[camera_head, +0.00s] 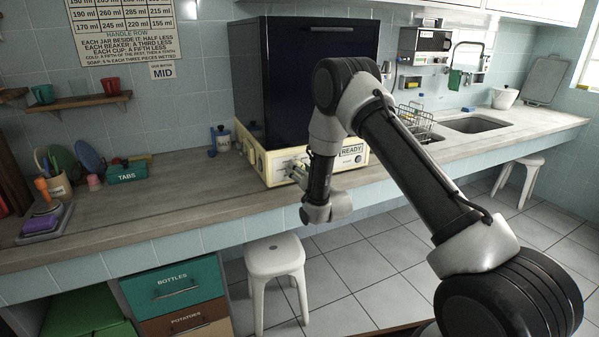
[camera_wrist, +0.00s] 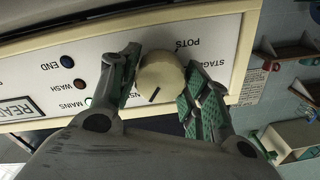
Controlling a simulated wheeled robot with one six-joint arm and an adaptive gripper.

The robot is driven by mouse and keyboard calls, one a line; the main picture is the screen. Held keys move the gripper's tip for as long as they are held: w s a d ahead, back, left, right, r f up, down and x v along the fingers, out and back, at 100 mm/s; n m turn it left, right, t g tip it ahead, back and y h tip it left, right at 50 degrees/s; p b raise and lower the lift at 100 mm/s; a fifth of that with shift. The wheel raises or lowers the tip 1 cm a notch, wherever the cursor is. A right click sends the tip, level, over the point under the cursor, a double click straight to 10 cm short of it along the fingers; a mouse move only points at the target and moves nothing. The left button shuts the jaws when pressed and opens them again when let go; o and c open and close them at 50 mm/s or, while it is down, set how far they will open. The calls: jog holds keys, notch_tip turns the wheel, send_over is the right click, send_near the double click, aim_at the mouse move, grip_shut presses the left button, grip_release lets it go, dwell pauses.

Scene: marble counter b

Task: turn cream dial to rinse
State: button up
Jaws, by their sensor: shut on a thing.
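The cream dial (camera_wrist: 162,76) is on the white panel (camera_wrist: 50,70) of the dark blue machine (camera_head: 300,75). In the wrist view, my gripper (camera_wrist: 165,62) has one green-padded finger on each side of the dial and is shut on it. A dark pointer line on the dial points toward the bottom of the wrist view, slightly left. The lettering POTS and STAGE shows upside down beside the dial. Other lettering near the left finger is partly hidden. In the head view, my gripper (camera_head: 299,173) is at the machine's front, and the arm hides the dial.
The panel also carries END, WASH and MAINS lamps and a READY display (camera_head: 352,150). A white stool (camera_head: 275,258) stands below the counter (camera_head: 150,200). A dish rack (camera_head: 415,118) and sink (camera_head: 475,124) are to the right. A green TABS box (camera_head: 127,173) is left.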

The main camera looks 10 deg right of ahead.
jog(key=shift+f+m, duration=0.1)
jog(key=shift+m, duration=0.6)
jog(key=o, duration=1)
jog(key=shift+s, duration=0.1)
jog(key=v, duration=1.2)
